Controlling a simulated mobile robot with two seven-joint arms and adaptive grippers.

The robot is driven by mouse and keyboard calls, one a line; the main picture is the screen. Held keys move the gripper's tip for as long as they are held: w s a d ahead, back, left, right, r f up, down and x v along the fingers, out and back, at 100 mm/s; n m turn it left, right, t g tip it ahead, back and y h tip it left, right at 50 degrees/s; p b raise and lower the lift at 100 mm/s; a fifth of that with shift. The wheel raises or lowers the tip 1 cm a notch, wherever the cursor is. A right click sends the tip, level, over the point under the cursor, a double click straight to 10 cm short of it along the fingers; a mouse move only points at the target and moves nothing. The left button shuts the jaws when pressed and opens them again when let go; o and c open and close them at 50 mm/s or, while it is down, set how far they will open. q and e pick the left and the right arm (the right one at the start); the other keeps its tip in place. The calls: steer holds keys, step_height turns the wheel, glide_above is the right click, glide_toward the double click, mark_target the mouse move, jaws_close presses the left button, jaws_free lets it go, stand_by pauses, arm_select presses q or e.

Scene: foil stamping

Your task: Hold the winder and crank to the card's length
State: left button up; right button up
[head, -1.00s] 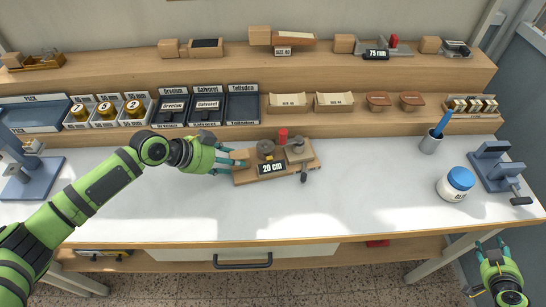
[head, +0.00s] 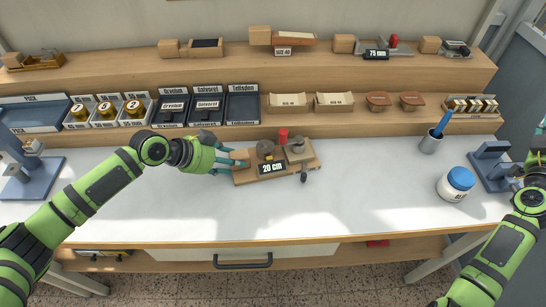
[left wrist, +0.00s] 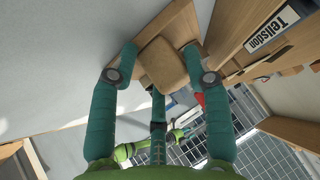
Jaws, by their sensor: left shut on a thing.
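The winder (head: 290,170) is a wooden board on the white worktop, with a "20 cm" label, a round dark spool, a red knob and a grey metal block. Its small dark crank handle (head: 304,178) sticks out at the front right. My left gripper (head: 238,162) is shut on the wooden block at the winder's left end. In the left wrist view, teal fingers flank that block (left wrist: 163,64). My right gripper (head: 537,160) is at the right edge, over the blue-grey clamp and away from the winder; its fingers are partly cut off.
A white jar with a blue lid (head: 456,184) and a cup with a blue tool (head: 431,143) stand on the right. The blue-grey clamp (head: 490,160) is beside them. Shelves with trays (head: 242,105) run behind. The worktop in front of the winder is clear.

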steer(key=w+a+r+n+t+y, duration=0.25)
steer(key=w+a+y, duration=0.25)
steer(key=w+a, duration=0.45)
steer(key=w+a+r+n+y, duration=0.2)
steer(key=w+a+y, duration=0.35)
steer(key=a, duration=0.55)
steer(key=w+a+r+n+g+y, duration=0.1)
steer(key=w+a+r+n+y, duration=0.2)
steer(key=a+y, duration=0.6)
steer(key=w+a+r+n+y, duration=0.2)
steer(key=w+a+y, duration=0.3)
steer(key=a, duration=0.8)
steer(key=s+a+f+n+g, duration=0.25)
steer(key=a+g, duration=0.35)
steer(key=a, duration=0.5)
steer(key=s+a+f+n+g, duration=0.1)
steer(key=s+a+f+g, duration=0.15)
steer(key=a+g, duration=0.6)
steer(key=m+g+h, duration=0.1)
steer(key=m+h, duration=0.2)
steer(key=h, duration=0.6)
glide_above(283, 132)
steer(key=f, duration=0.8)
steer(key=shift+d+f, duration=0.1)
steer(key=shift+d, duration=0.1)
steer(key=shift+a+f, duration=0.1)
steer(key=shift+f, duration=4.1)
